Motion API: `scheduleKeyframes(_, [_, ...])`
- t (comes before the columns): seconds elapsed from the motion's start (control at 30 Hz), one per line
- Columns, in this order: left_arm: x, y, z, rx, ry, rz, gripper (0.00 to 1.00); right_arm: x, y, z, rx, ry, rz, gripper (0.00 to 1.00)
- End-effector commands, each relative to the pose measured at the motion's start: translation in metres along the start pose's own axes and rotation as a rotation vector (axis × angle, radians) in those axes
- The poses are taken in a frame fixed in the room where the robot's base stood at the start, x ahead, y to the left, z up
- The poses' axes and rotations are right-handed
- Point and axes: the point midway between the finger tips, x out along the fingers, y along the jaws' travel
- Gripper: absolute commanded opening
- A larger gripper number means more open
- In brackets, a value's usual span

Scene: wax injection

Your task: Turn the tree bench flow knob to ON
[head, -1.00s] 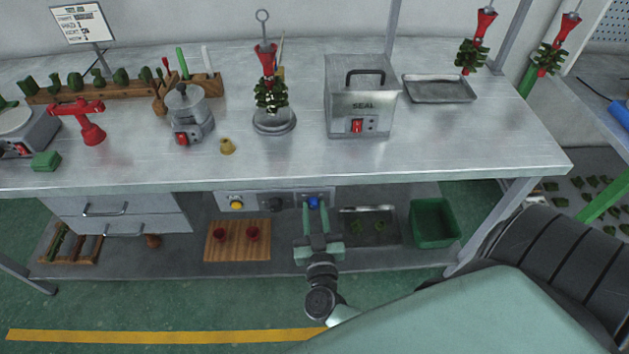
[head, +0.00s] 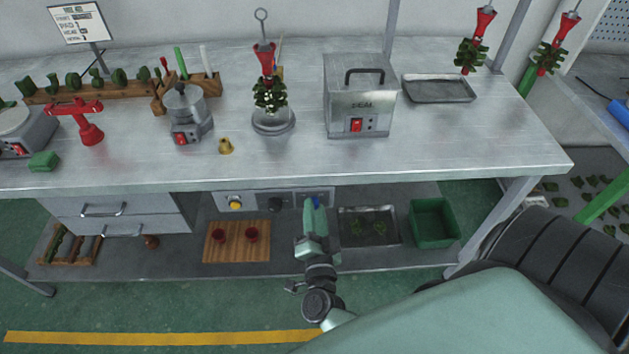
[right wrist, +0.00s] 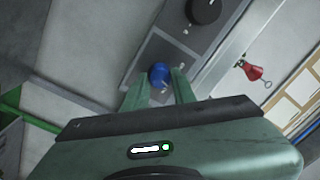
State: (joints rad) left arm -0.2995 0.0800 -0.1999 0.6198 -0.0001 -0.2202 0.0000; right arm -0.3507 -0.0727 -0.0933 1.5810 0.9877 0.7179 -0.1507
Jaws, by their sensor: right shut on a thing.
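The control panel (head: 255,201) under the front edge of the bench top carries a yellow button (head: 235,205), a black knob (head: 277,204) and a blue knob (head: 317,202). My right gripper (head: 313,206) reaches up to the panel's right end, shut on the blue knob. In the right wrist view the blue knob (right wrist: 158,73) sits between the tips of the two green fingers (right wrist: 160,84), and the black knob (right wrist: 203,10) is beyond it. In the head view the fingers cover most of the blue knob. Any knob markings are too small to read. My left gripper is not in view.
The bench top (head: 440,150) overhangs the panel. Below, a lower shelf (head: 180,255) holds a wooden board (head: 237,254) with two red cups, a metal tray (head: 385,240) and a green bin (head: 434,240). The sealing box (head: 360,95) stands above on the bench.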

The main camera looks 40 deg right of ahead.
Motion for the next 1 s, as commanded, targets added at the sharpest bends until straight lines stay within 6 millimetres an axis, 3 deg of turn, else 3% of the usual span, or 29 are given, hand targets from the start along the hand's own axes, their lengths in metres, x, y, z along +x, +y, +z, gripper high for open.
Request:
scheduleKeyframes(0.5, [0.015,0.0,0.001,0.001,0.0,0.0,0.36,-0.001,0.003,0.003,0.412,0.016,0.006,0.0])
scheduleKeyframes(1.0, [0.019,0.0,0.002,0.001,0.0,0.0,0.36,-0.001,0.002,0.003,0.542,0.021,0.008,0.0])
